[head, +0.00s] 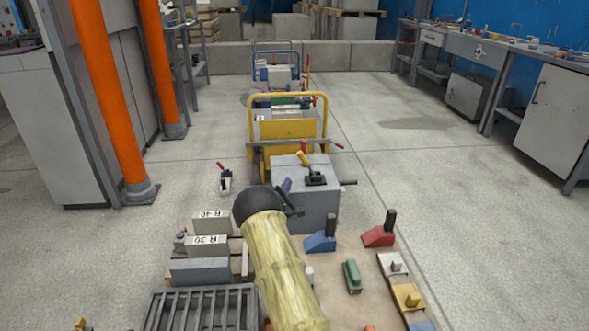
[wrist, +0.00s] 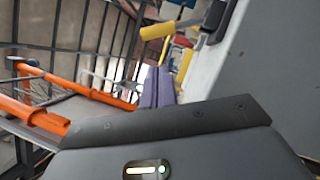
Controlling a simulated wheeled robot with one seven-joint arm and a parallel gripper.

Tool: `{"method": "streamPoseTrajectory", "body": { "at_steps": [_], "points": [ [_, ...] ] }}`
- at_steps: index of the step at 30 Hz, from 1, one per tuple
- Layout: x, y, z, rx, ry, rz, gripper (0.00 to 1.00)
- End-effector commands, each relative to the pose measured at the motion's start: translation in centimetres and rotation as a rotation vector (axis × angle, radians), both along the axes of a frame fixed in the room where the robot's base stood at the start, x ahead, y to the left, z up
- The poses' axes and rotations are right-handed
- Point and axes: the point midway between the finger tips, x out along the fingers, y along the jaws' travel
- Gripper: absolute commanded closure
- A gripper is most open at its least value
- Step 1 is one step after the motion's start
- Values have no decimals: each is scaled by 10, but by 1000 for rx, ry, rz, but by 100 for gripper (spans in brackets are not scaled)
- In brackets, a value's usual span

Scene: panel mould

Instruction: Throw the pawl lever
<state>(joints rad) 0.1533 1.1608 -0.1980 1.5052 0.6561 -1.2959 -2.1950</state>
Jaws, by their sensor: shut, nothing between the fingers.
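A lever with a yellow grip (head: 303,158) stands on a black mount (head: 316,179) on top of a grey block (head: 318,205) in the head view. I take it for the pawl lever. In the wrist view its yellow grip (wrist: 157,32) points left from the dark mount at the top. My gripper (head: 286,185) has purple fingers and is at the left side of the block, near the lever. In the wrist view my gripper (wrist: 158,68) shows its fingers together and empty, just below the grip's end. I cannot tell whether they touch it.
A yellow-framed trolley (head: 289,96) stands behind the block. A tan board (head: 340,245) with blue, red and green pieces lies in front. Grey labelled blocks (head: 207,240) and a grate (head: 200,305) are at front left. Orange posts (head: 98,85) rise further left. Floor to the right is clear.

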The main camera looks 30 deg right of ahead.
Motion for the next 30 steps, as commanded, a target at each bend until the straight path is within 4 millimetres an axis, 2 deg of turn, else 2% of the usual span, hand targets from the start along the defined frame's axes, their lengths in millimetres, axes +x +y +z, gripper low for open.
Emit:
{"method": "streamPoseTrajectory", "body": {
  "at_steps": [11, 30],
  "points": [
    [3, -3, 1, 4, -1, 1, 100],
    [56, -62, 17, 5, -2, 1, 100]
  ]
}}
